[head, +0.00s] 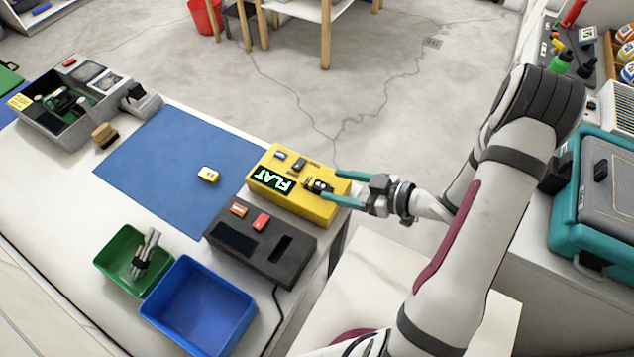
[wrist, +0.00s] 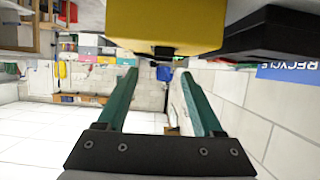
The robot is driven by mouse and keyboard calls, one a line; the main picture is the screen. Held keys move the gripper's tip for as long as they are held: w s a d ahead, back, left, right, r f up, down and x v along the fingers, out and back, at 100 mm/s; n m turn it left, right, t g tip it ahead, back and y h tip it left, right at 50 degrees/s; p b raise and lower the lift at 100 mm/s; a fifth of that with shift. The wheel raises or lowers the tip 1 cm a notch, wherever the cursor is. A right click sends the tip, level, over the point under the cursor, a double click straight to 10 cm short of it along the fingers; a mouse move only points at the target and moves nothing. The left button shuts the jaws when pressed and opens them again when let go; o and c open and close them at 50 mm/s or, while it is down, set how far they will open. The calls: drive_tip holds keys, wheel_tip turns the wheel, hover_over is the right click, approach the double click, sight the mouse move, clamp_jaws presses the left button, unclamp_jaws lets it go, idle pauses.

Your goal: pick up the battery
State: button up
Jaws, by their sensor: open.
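The yellow tester (head: 325,210) with a screen reading FLAT (head: 272,180) stands at the bench's right edge. A small dark piece (head: 318,186), possibly the battery, sits at its right end; I cannot tell for sure. My gripper (head: 332,185) is open at that end, its teal fingers on either side of the dark piece. In the wrist view my open gripper (wrist: 158,72) has nothing clearly held between its fingers. The yellow body (wrist: 165,20) hangs across the top there, with a small dark part (wrist: 163,51) below it.
A black unit (head: 260,246) with an orange and a red piece stands beside the tester. A blue bin (head: 200,345) and a green bin (head: 105,262) with silver cylinders lie at front. A grey box stands far left.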

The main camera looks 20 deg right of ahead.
sight(313, 182)
drive_tip(key=x, duration=0.5)
drive_tip(key=shift+a+f, duration=0.15)
drive_tip(key=shift+a, duration=0.05)
clamp_jaws()
